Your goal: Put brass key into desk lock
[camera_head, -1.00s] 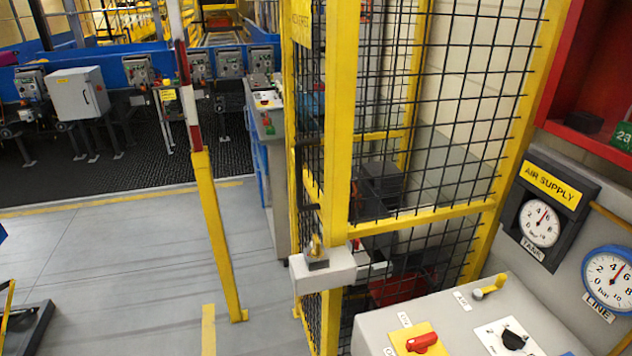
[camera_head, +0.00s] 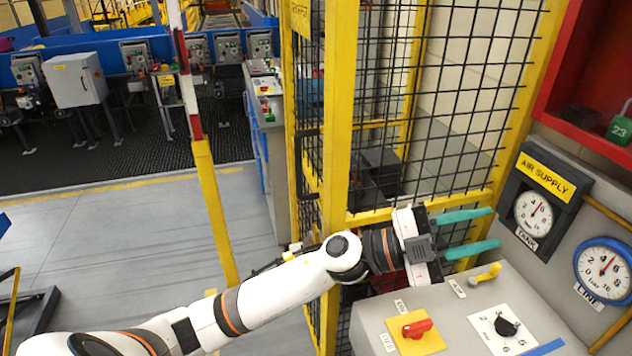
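My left gripper (camera_head: 494,227) is open, with two teal fingers pointing right and nothing between them. It is above the back of the grey console (camera_head: 375,318). A yellow-handled piece on a small grey cylinder (camera_head: 486,275) stands on the console, below and apart from the fingers; I cannot tell whether it is the key or the lock. A small brass-coloured item on a pale block at the fence post showed earlier; my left arm now covers that place. My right gripper is out of view.
Yellow-framed mesh fence (camera_head: 340,120) stands behind my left arm. The console carries a red switch (camera_head: 417,328) and a black knob (camera_head: 507,325). Gauges (camera_head: 534,215) are on the right, below a red cabinet (camera_head: 560,90) with a green padlock (camera_head: 620,128). Grey floor at left is open.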

